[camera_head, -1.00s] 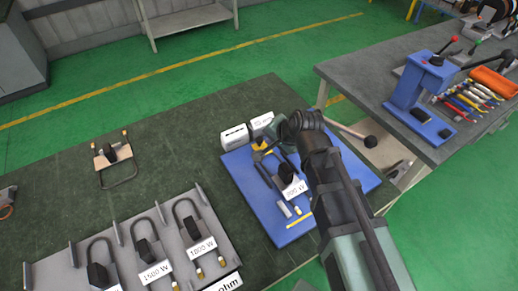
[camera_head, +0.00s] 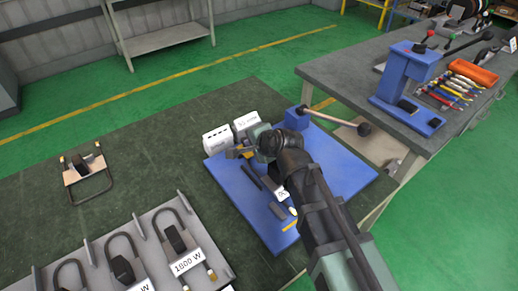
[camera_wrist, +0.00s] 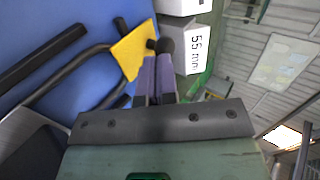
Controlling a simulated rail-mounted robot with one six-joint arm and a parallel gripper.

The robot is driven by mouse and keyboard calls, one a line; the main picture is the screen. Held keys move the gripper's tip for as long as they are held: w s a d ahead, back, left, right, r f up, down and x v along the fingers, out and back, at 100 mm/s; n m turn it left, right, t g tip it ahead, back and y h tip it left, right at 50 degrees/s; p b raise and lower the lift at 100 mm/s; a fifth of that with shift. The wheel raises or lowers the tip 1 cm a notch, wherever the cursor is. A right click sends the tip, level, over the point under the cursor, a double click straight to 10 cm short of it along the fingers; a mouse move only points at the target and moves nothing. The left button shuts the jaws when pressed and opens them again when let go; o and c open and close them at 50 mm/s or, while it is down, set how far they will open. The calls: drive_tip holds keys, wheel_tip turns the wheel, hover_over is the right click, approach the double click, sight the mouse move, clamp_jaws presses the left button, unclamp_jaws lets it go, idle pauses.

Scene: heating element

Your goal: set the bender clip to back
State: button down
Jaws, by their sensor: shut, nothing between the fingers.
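The bender is a blue board (camera_head: 345,177) on the dark bench. It carries a blue block (camera_head: 296,118) with a long lever (camera_head: 335,118). A yellow plate (camera_head: 236,152) on the bender, perhaps the clip, lies left of my gripper (camera_head: 262,148), whose fingers are hidden in the head view. In the wrist view, the yellow plate (camera_wrist: 132,49) stands just left of the purple fingertips of my gripper (camera_wrist: 157,60). The fingers are together and hold nothing. Dark round ends show at their tips; I cannot tell if they touch the plate. A bent dark rod (camera_wrist: 65,75) runs under the plate.
White blocks (camera_head: 218,139) stand at the board's back edge; one is marked 55 mm (camera_wrist: 193,48). A grey rack (camera_head: 145,250) with heating elements is front left. A loose element (camera_head: 86,174) lies farther left. A second table (camera_head: 345,75) with tools is back right.

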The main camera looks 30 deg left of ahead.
drive_tip(key=shift+a, duration=0.15)
drive_tip(key=shift+w+a, duration=0.3)
drive_tip(key=shift+a, duration=0.4)
drive_tip(key=shift+w+a, duration=0.25)
drive_tip(key=shift+a, duration=0.45)
drive_tip(key=shift+d, duration=0.1)
drive_tip(key=p+v, duration=0.6)
drive_tip(key=v, duration=0.4)
